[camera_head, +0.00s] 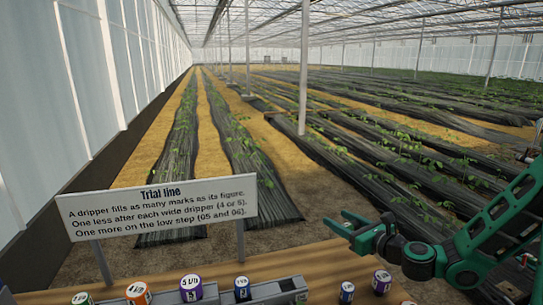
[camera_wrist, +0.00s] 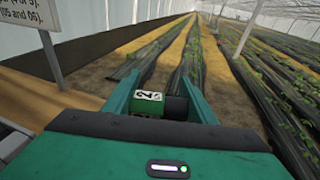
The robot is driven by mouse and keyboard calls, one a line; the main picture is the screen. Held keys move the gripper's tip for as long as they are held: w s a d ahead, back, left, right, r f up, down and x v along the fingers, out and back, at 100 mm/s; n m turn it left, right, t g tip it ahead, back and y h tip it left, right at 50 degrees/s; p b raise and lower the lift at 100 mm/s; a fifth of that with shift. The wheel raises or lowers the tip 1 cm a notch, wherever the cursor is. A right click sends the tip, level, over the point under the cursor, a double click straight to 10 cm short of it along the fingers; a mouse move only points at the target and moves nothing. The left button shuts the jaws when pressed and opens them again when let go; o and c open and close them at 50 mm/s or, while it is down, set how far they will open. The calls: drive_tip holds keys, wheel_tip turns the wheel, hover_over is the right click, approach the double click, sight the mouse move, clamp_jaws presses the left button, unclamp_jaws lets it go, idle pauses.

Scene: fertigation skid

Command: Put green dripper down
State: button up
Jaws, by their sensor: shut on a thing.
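My gripper (camera_head: 340,221) is held up above the wooden bench, at the right of the head view. In the wrist view my gripper (camera_wrist: 160,84) is shut on a green dripper (camera_wrist: 147,102). The dripper has a white label with a dark figure that looks like a 2, turned on its side. A dark round part shows beside it between the fingers. In the head view I cannot make out the held dripper. Another green-banded dripper (camera_head: 82,298) shows at the bottom left, cut by the frame edge.
A grey rail (camera_head: 282,288) holds orange (camera_head: 138,293), purple (camera_head: 191,288) and blue (camera_head: 242,287) drippers. Another blue dripper (camera_head: 346,292) and purple dripper (camera_head: 381,282) stand to its right on the wooden bench (camera_head: 320,262). Plant rows lie beyond.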

drive_tip(key=d+f+m+t+h, duration=0.1)
drive_tip(key=d+m+h, duration=0.1)
drive_tip(key=d, duration=0.5)
drive_tip(key=shift+w+d+f+h, duration=0.25)
drive_tip(key=shift+w+h, duration=0.15)
drive_tip(key=shift+h, duration=0.2)
